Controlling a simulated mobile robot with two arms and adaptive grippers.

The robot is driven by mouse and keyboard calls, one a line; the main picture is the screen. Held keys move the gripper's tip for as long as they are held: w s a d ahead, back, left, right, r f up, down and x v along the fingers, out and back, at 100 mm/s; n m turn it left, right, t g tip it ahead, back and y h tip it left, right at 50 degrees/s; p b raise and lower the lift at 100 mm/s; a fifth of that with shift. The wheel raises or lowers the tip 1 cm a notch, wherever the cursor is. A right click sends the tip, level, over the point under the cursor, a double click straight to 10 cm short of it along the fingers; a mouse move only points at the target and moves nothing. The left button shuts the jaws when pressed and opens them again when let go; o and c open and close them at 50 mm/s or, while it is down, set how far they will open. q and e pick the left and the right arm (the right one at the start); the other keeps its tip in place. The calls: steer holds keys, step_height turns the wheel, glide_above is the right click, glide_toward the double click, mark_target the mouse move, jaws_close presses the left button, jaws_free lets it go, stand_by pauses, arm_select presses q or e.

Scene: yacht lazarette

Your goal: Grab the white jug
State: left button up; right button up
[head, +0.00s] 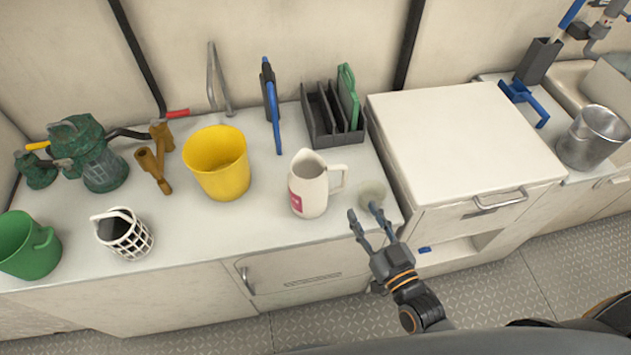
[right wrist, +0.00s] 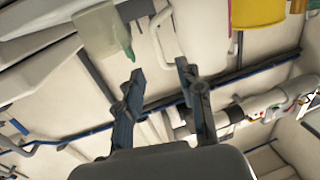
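The white jug (head: 308,190) stands upright on the counter, with a pink label on its front and its handle towards the right. My right gripper (head: 364,212) is open and empty, to the right of the jug near the counter's front edge, apart from the jug. In the right wrist view, the open fingers (right wrist: 160,74) point towards the jug's white body (right wrist: 203,35) and handle (right wrist: 163,38), with a gap between. My left gripper is not in view.
A small translucent cup (head: 372,191) stands just beyond my right fingertips. A yellow bucket (head: 217,165) is left of the jug, and a grey divided rack (head: 328,120) is behind it. A raised white cabinet (head: 460,135) is to the right. The counter directly before the jug is clear.

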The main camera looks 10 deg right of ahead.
mark_target(346, 179)
steer(key=x, duration=0.5)
steer(key=shift+w, duration=0.1)
steer(key=shift+w+a, duration=0.1)
steer(key=shift+w, duration=0.8)
steer(key=p+x, duration=0.1)
steer(key=x, duration=0.3)
steer(key=shift+w+r, duration=0.1)
steer(key=shift+w, duration=0.1)
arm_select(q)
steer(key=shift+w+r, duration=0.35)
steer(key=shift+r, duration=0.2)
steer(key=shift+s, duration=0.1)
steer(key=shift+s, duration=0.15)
arm_select(e)
jaws_close()
